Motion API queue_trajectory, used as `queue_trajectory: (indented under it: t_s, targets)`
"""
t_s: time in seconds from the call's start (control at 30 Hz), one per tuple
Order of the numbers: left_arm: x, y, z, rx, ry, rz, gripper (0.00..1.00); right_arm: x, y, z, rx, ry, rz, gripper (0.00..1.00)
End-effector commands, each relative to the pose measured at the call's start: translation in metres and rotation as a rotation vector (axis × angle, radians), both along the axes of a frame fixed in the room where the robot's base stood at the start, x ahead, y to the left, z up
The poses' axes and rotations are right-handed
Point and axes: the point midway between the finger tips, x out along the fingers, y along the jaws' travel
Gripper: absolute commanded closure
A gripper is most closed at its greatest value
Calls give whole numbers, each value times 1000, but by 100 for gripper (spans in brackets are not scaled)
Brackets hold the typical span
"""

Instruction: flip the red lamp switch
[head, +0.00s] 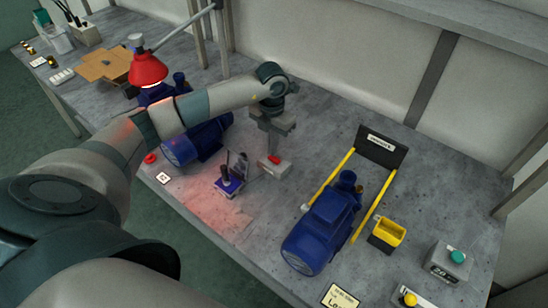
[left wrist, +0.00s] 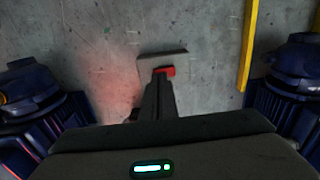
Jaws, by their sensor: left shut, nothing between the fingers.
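The lamp switch is a small light grey box (head: 276,169) with a red rocker (head: 273,159) on the table near the middle of the head view. In the left wrist view the box (left wrist: 150,58) lies just beyond the fingertips, with its red rocker (left wrist: 166,71) right at them. My left gripper (head: 271,152) points down over the switch, its fingers shut and empty. In the left wrist view the closed fingers (left wrist: 160,82) partly cover the box; I cannot tell whether they touch the rocker. The red lamp (head: 148,68) stands at the back left, glowing underneath. My right gripper is not in view.
A blue pump (head: 325,225) sits between yellow rails right of the switch. Another blue pump (head: 203,140) stands left, partly behind my arm. A small blue-based fixture (head: 229,186) is close to the switch. A yellow bin (head: 389,233) and green-button box (head: 448,262) stand right.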

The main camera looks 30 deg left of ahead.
Motion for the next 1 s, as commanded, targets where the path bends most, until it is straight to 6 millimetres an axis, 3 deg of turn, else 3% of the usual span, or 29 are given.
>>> queue_trajectory:
  t_s: [1.0]
  targets:
    - [0, 0, -10, 0, 0, 0, 100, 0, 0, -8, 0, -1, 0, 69]
